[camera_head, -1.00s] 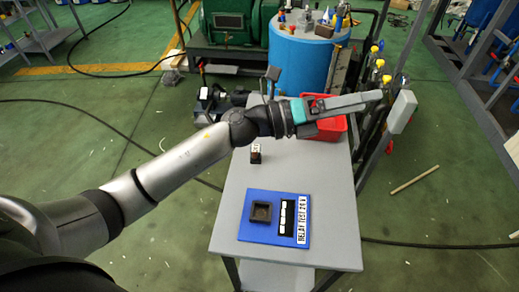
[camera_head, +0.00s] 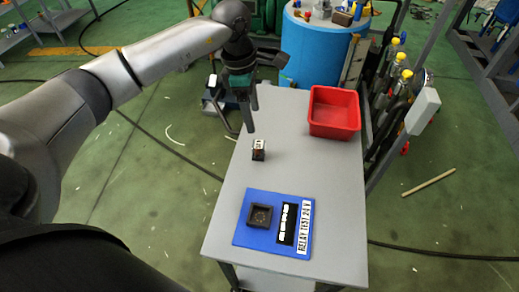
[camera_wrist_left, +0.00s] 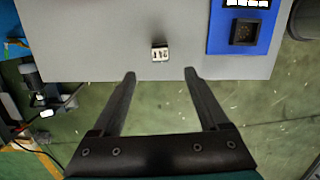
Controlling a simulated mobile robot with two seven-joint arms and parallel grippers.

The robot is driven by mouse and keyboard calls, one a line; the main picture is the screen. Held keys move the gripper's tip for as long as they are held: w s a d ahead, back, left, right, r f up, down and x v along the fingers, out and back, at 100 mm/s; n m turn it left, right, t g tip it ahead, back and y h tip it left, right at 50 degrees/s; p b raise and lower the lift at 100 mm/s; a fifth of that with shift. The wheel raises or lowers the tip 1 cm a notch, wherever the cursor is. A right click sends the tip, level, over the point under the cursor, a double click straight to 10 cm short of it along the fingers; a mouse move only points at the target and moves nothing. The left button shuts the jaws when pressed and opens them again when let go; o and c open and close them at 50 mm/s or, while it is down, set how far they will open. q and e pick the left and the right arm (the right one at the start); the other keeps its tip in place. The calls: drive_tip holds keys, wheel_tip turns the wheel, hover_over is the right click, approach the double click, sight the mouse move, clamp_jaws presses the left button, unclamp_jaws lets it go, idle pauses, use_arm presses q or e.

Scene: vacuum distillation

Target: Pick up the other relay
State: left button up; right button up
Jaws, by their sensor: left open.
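A small dark relay with a white label (camera_head: 259,149) stands on the grey table, near its left edge in the head view. It also shows in the left wrist view (camera_wrist_left: 160,53), beyond the fingertips and roughly between their lines. My left gripper (camera_head: 250,120) points down just behind the relay, apart from it. In the left wrist view my left gripper (camera_wrist_left: 160,74) is open and empty. My right gripper is not in view.
A blue relay test board (camera_head: 240,234) with an empty-looking dark socket (camera_head: 261,216) lies at the table's front. A red bin (camera_head: 335,112) stands at the back right. The grey table (camera_head: 225,205) is clear between them. A blue drum (camera_head: 313,55) stands behind.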

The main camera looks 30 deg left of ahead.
sight(258, 144)
use_arm(q)
drive_tip(key=f, duration=0.4)
drive_tip(key=d+f, duration=0.1)
drive_tip(key=f, duration=0.2)
drive_tip(key=shift+w+b, duration=0.15)
drive_tip(key=shift+b, duration=0.25)
drive_tip(key=shift+w+d+f+b, duration=0.15)
drive_tip(key=shift+f+b, duration=0.1)
drive_tip(key=shift+f, duration=1.1)
drive_tip(key=shift+d+f+b, duration=0.1)
drive_tip(key=shift+f+b, duration=0.15)
drive_tip(key=shift+f, duration=1.1)
drive_tip(key=shift+c, duration=0.2)
drive_tip(key=shift+r, duration=0.1)
clamp_jaws()
